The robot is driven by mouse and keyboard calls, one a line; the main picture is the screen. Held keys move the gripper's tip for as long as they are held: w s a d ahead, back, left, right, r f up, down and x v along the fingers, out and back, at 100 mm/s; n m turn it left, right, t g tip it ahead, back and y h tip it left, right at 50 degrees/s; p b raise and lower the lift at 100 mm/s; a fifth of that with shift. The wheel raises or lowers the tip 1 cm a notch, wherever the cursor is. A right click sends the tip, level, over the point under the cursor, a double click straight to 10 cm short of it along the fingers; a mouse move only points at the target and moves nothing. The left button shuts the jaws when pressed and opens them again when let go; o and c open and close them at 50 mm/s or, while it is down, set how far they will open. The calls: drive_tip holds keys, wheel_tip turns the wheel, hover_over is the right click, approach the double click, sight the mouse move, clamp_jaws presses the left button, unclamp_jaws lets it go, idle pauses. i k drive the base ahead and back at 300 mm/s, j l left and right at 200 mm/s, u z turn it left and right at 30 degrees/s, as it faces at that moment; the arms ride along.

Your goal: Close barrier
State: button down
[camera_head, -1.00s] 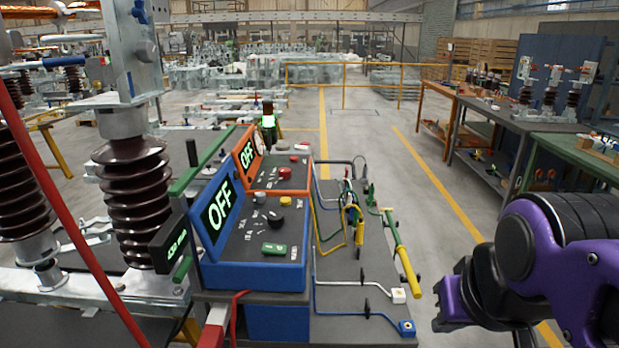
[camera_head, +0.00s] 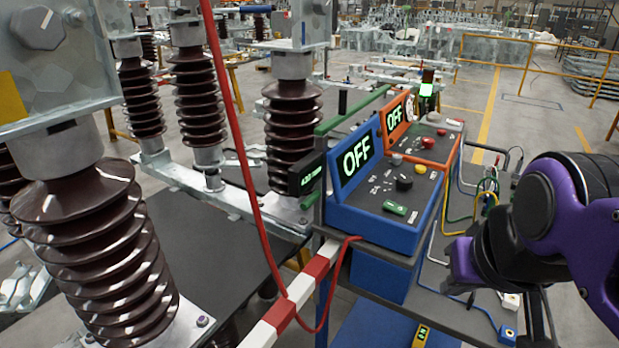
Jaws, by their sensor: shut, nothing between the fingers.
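A red-and-white striped barrier bar (camera_head: 317,267) runs from beside the cart's blue instrument box down to the bottom edge of the picture. Its lower end is cut off. A red cable hangs in front of it and crosses it. My gripper (camera_head: 458,265) is at the right, over the cart top, with purple fingers. It is shut and empty, and apart from the bar, to its right.
The blue instrument box (camera_head: 400,232) and the orange one (camera_head: 440,150) stand on the cart, both reading OFF. Large brown insulators (camera_head: 95,250) fill the left. A yellow railing (camera_head: 530,65) stands at the back, with open floor before it.

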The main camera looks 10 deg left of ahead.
sight(276, 320)
drive_tip(key=l+u, duration=0.1)
drive_tip(key=u, duration=0.3)
drive_tip(key=l+u, duration=0.1)
drive_tip(key=u, duration=0.35)
drive_tip(key=l+u, duration=0.1)
drive_tip(key=u, duration=0.3)
drive_tip(key=l+u, duration=0.1)
drive_tip(key=u, duration=0.3)
drive_tip(key=k+j, duration=0.1)
drive_tip(key=j, duration=0.3)
drive_tip(key=k+j, duration=0.1)
drive_tip(key=j, duration=0.3)
drive_tip(key=k+j, duration=0.1)
drive_tip(key=j, duration=0.3)
drive_tip(key=k+l+z, duration=0.15)
drive_tip(key=l, duration=0.2)
drive_tip(key=k+l+z, duration=0.1)
drive_tip(key=l, duration=0.25)
drive_tip(key=k+l+z, duration=0.15)
drive_tip(key=i+j+u, duration=0.2)
drive_tip(key=j, duration=0.25)
drive_tip(key=i+j+u, duration=0.2)
drive_tip(key=j, duration=0.2)
